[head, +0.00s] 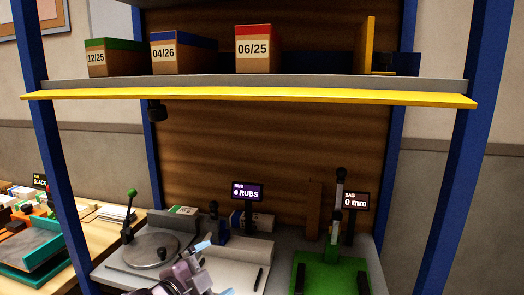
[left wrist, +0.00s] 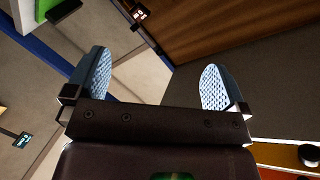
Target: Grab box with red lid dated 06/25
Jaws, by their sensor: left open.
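The box with a red lid dated 06/25 (head: 258,62) stands upright on the upper shelf, right of two other boxes. My left gripper (head: 213,268) is low in the head view, over the bench and well below the shelf. It is open, with its two padded fingers spread apart and nothing between them in the left wrist view (left wrist: 157,85). The red-lidded box cannot be made out in the left wrist view. My right gripper is not in view.
A green-lidded box dated 12/25 (head: 112,66) and a blue-lidded box dated 04/26 (head: 180,65) stand on the shelf. Its yellow front edge (head: 250,95) lies above my gripper. A yellow upright (head: 365,45) stands right. The bench holds a green press (head: 330,275) and a round plate (head: 152,250).

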